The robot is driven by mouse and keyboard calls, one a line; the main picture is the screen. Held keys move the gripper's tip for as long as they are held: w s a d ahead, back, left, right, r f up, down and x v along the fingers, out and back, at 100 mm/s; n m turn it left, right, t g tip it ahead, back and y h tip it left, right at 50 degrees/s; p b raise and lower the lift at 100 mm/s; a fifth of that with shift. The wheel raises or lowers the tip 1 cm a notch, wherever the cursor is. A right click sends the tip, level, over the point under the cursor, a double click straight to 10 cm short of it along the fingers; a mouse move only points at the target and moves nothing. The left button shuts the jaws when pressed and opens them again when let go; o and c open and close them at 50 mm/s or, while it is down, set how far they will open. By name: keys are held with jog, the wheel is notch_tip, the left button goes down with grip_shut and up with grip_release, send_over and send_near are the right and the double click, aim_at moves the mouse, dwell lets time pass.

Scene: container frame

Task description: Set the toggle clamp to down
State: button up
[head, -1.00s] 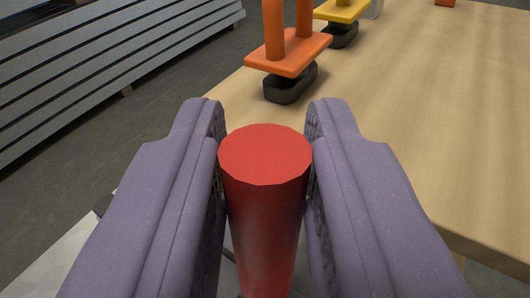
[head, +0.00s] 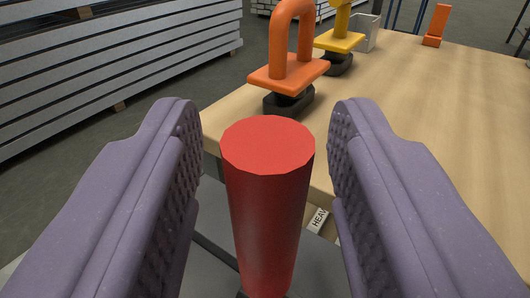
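A red cylindrical handle (head: 267,205), which looks like the toggle clamp's lever, stands between the fingers of my gripper (head: 265,130). Its round top faces the camera and its lower end runs down out of sight at the bottom of the picture. My gripper is open, with a visible gap between the handle and the finger pad on each side. The rest of the clamp is hidden below the handle and fingers, so I cannot see its base or jaw.
A wooden table (head: 440,120) spans the right side. On it stand an orange-handled tool (head: 290,75), a yellow-handled one (head: 339,42), a grey container (head: 365,32) and an orange block (head: 437,25). Stacked grey metal planks (head: 110,65) lie at left, with open floor between.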

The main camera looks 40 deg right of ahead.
jog(key=p+v, duration=0.1)
jog(key=v, duration=0.6)
jog(key=shift+s+a+p, duration=0.3)
